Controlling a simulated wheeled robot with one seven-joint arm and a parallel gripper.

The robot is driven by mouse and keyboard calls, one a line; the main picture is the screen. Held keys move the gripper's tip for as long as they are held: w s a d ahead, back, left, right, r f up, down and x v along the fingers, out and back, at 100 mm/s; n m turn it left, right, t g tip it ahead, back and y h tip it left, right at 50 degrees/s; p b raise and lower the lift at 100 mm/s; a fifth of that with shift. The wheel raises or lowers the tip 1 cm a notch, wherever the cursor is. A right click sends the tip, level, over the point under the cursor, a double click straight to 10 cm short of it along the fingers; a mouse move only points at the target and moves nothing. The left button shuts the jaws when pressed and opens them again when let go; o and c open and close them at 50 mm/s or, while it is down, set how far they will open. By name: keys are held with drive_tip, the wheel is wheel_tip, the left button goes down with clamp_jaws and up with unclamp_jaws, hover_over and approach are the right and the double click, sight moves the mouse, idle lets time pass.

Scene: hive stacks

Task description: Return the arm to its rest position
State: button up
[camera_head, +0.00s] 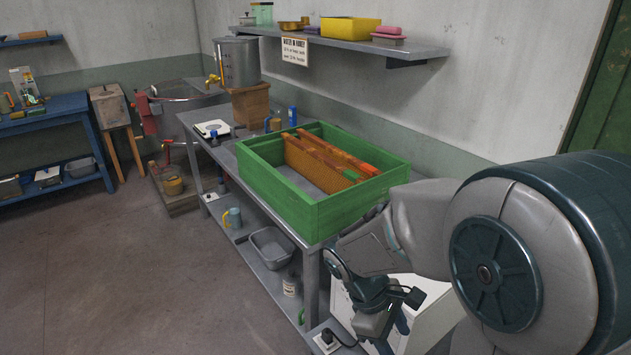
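My arm fills the right side of the head view, folded low beside the front right end of the metal table (228,152). My gripper (374,292) hangs in front of a white box, below and to the right of the green hive box (312,220). It is dark and small here, and its fingers cannot be made out clearly. No held object can be made out. The green hive box stands on the table with several wooden frames (330,150) in its right part; one shows honeycomb.
A grey bin (270,247) and a jar (290,286) sit on the table's lower shelf. A white box (430,312) stands close behind my gripper. A steel tank (238,62) stands at the back. A wall shelf (345,42) hangs above. The floor (130,270) at left is clear.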

drive_tip(key=s+r+m+t+y+p, duration=0.1)
drive_tip(key=s+r+m+t+y, duration=0.3)
drive_tip(key=r+m, duration=0.5)
drive_tip(key=shift+d+r+m+t+y, duration=0.2)
drive_tip(key=shift+r+m+t+y, duration=0.3)
drive_tip(key=shift+m, duration=0.8)
drive_tip(key=shift+s+f, duration=0.1)
